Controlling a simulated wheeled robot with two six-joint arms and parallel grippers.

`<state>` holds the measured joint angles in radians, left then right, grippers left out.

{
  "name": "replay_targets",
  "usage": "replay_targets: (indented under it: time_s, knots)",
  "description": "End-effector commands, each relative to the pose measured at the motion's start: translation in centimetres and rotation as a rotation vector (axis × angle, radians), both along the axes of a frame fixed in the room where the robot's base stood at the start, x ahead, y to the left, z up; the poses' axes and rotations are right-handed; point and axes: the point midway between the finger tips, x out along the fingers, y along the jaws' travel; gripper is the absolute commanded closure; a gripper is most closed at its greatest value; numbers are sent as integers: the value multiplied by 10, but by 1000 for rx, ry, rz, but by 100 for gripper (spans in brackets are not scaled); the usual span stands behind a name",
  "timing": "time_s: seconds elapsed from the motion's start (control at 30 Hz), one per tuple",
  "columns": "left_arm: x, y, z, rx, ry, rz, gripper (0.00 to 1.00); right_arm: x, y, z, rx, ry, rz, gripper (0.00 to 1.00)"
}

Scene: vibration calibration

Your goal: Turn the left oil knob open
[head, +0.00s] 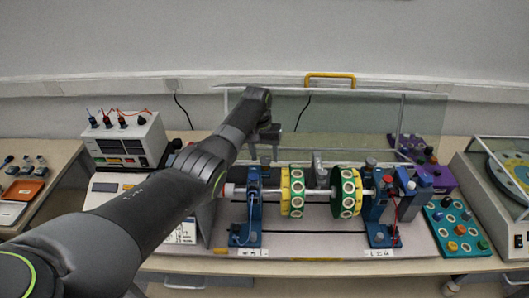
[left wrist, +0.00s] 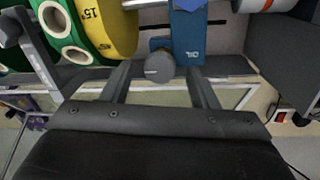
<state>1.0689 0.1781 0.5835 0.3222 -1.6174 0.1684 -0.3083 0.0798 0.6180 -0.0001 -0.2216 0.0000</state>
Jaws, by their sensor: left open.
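The left oil knob, a round grey cap, shows in the left wrist view (left wrist: 159,66) beside the left blue bearing stand, whose face is marked "OIL" (left wrist: 188,38). In the head view the knob (head: 265,160) is small at the top of that stand (head: 253,205). My left gripper (left wrist: 160,72) is open, its fingers on either side of the knob with visible gaps. In the head view the left gripper (head: 265,143) hangs just above the stand top. A matching knob (head: 371,162) sits on the right blue stand (head: 378,215). My right gripper is not in view.
A yellow disc (head: 285,192) and a green disc (head: 346,192) sit on the shaft between the stands. A clear shield (head: 340,115) stands behind. A meter box (head: 127,142) is at left, a teal button panel (head: 458,228) at right.

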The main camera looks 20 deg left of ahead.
Motion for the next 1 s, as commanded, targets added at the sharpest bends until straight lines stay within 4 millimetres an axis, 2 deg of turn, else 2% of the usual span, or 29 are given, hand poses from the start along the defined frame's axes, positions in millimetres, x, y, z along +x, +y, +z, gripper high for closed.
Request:
replay_targets:
  time_s: [0.2, 0.23, 0.57, 0.83, 1.0]
  knots:
    - [0, 0, 0, 0, 1, 0, 46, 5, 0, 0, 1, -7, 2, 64]
    - [0, 0, 0, 0, 1, 0, 49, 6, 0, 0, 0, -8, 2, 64]
    - [0, 0, 0, 0, 0, 0, 90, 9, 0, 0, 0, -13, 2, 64]
    - [0, 0, 0, -1, 0, -32, 90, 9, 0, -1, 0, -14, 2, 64]
    - [1, 0, 0, -1, 0, -113, 90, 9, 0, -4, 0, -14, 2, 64]
